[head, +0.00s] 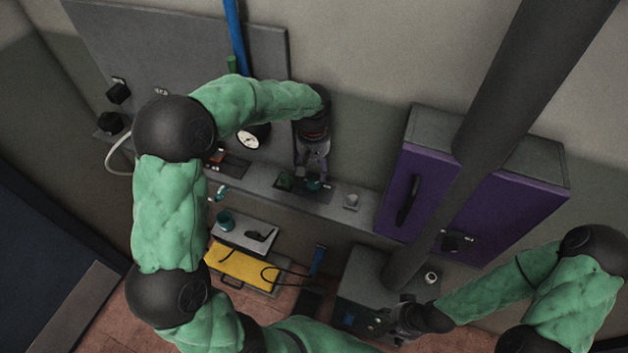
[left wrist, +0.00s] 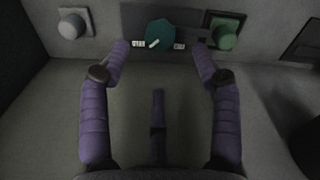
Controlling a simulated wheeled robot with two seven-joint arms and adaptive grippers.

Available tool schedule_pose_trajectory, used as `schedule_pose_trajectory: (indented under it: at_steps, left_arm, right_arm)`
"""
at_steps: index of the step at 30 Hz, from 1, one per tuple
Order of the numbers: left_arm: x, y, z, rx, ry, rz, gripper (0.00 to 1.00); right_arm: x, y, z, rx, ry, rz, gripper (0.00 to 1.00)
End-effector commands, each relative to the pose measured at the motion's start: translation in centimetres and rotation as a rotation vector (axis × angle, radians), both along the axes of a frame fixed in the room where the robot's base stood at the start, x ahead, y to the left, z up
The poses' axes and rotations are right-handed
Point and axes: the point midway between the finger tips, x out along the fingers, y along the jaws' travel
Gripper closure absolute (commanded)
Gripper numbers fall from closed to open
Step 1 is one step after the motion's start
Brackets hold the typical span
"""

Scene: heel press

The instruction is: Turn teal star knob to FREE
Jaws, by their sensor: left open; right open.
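The teal star knob (left wrist: 160,34) is on the grey panel ledge at the top centre of the left wrist view, with a white pointer mark on it. A small white label sits on each side; I cannot read either. The knob also shows in the head view (head: 313,185), partly hidden by my left gripper (head: 312,178). That gripper is open, its purple fingers spread to either side of the knob, with no clear contact visible. My right gripper (head: 378,323) is open at the lower right of the head view, far from the knob.
On the ledge, a green button (left wrist: 225,38) and a pale knob (left wrist: 72,25) flank the teal knob. A purple cabinet (head: 483,190) stands to the right. A yellow case (head: 243,266) and a gauge (head: 251,138) are to the left.

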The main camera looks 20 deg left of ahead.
Motion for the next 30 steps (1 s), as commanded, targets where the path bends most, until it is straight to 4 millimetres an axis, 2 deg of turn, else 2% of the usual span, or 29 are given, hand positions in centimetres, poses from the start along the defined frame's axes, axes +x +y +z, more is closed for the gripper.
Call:
schedule_pose_trajectory:
  at_steps: [1,3,10,15,24,25,26,30]
  left_arm:
    - [-0.1,0.0,-1.2,0.0,0.006,0.0,0.36]
    - [-0.1,0.0,-2.5,0.001,0.004,0.0,0.36]
    - [-0.1,0.0,-5.7,0.0,0.004,-0.001,0.36]
    - [0.0,0.0,-6.7,0.0,0.001,0.0,0.36]
    - [0.0,0.0,-6.9,0.0,0.001,-0.001,0.36]
    - [0.0,0.0,-6.9,0.0,0.001,-0.001,0.39]
    - [0.0,0.0,-6.9,0.0,0.001,-0.001,0.48]
    - [0.0,0.0,-6.9,0.0,0.001,-0.001,0.87]
  right_arm:
    - [0.0,0.0,-0.3,0.0,0.0,0.0,0.55]
    - [0.0,0.0,-0.4,0.0,0.0,0.0,0.55]
    - [0.0,0.0,-0.8,0.0,-0.001,0.0,0.55]
    - [0.0,0.0,-0.9,0.0,-0.001,0.0,0.55]
    - [0.0,0.0,-0.9,0.0,-0.001,0.0,0.55]
    - [0.0,0.0,-0.9,0.0,-0.001,0.0,0.55]
    - [0.0,0.0,-0.9,0.0,-0.001,0.0,0.55]
    - [0.0,0.0,-0.9,0.0,-0.001,0.0,0.55]
